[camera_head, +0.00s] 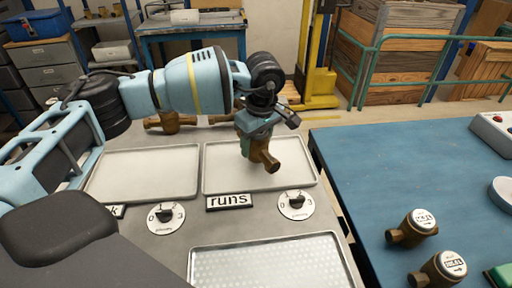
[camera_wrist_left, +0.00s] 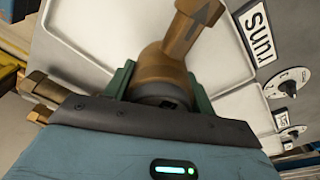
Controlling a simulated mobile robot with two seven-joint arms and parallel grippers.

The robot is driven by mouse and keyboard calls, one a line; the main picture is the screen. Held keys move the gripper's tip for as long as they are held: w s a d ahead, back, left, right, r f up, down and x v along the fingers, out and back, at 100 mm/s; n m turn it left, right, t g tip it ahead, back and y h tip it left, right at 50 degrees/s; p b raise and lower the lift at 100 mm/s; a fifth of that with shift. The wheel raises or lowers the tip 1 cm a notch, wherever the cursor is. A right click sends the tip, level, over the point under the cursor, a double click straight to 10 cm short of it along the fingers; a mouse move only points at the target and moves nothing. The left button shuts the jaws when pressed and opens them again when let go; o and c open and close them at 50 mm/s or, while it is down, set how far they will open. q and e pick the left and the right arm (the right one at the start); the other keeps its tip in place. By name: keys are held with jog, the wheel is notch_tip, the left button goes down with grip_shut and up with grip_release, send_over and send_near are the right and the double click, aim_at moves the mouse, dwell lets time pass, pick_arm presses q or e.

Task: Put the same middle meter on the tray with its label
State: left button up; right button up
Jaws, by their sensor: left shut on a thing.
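My left gripper (camera_head: 257,138) is shut on a brass meter (camera_head: 268,160) and holds it over the right-hand metal tray (camera_head: 215,183). The label "runs" (camera_head: 229,201) stands at that tray's front edge. In the left wrist view the green fingers of the left gripper (camera_wrist_left: 160,88) clasp the meter body (camera_wrist_left: 165,66), and an arrow shows on its pipe end. The "runs" label (camera_wrist_left: 260,35) is to the right there. I cannot tell whether the meter touches the tray. The meter's face is hidden. My right gripper is out of view.
A second tray (camera_head: 140,170) is left, its label partly hidden by my arm. Brass fittings (camera_head: 170,122) lie behind the trays. Dials (camera_head: 297,204) and a perforated tray (camera_head: 265,265) are in front. Two white-faced meters (camera_head: 412,228) stand on the blue table (camera_head: 365,165).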

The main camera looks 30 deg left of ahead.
pick_arm(q)
jog(key=shift+f, duration=1)
jog(key=shift+f, duration=0.1)
jog(key=o, duration=1.7)
jog(key=shift+f, duration=0.1)
jog(key=shift+c, duration=0.2)
jog(key=r, duration=0.4)
jog(key=d+r, duration=0.1)
jog(key=r, duration=0.7)
jog(key=shift+s+d+r, duration=0.1)
jog(key=shift+s+d, duration=0.05)
jog(key=shift+s, duration=0.15)
